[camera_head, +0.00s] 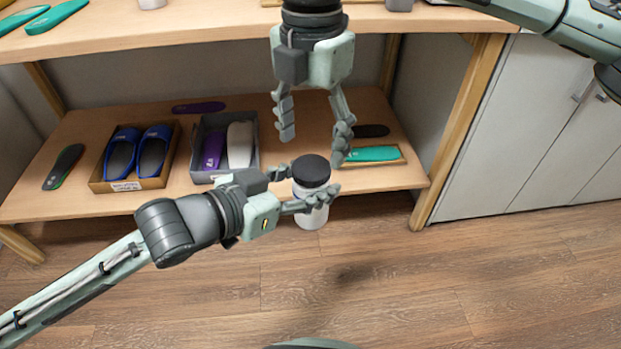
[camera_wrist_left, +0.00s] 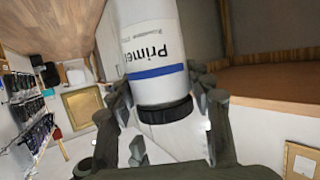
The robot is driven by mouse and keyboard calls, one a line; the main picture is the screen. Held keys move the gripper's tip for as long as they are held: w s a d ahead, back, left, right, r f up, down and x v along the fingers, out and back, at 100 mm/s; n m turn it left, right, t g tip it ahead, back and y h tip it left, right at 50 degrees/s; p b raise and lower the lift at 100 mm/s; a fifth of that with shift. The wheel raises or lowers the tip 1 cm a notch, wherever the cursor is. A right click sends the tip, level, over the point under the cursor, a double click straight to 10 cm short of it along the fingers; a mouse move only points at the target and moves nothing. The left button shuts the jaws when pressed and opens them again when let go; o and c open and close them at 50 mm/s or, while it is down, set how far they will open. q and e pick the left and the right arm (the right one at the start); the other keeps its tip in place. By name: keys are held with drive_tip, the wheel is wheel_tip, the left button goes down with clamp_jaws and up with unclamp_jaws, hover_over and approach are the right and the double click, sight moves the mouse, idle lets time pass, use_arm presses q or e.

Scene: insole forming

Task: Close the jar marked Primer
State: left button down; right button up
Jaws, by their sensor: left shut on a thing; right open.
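The Primer jar (camera_head: 311,215) is white with a black lid (camera_head: 311,169) on top. My left gripper (camera_head: 304,184) is shut on the jar, its fingers around the upper part. The jar is held roughly upright, in front of the lower shelf. The left wrist view shows the word Primer and a blue stripe on the jar (camera_wrist_left: 150,45), with a black band beyond. My right gripper (camera_head: 314,132) points down above the lid, fingers spread and empty, apart from it. How tightly the lid sits cannot be told.
The lower shelf (camera_head: 80,206) behind bears a box of blue slippers (camera_head: 137,155), a grey box (camera_head: 227,145) with purple and white insoles, and a tray with a green insole (camera_head: 372,154). The tabletop (camera_head: 190,26) is above. White cabinets (camera_head: 520,130) stand right. The floor in front is clear.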

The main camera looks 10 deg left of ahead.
sight(311, 167)
drive_tip(key=shift+f, duration=2)
drive_tip(key=c, duration=1.2)
drive_tip(key=m, duration=0.3)
drive_tip(key=o, duration=1.3)
drive_tip(key=shift+c, duration=0.2)
drive_tip(key=shift+r, duration=0.1)
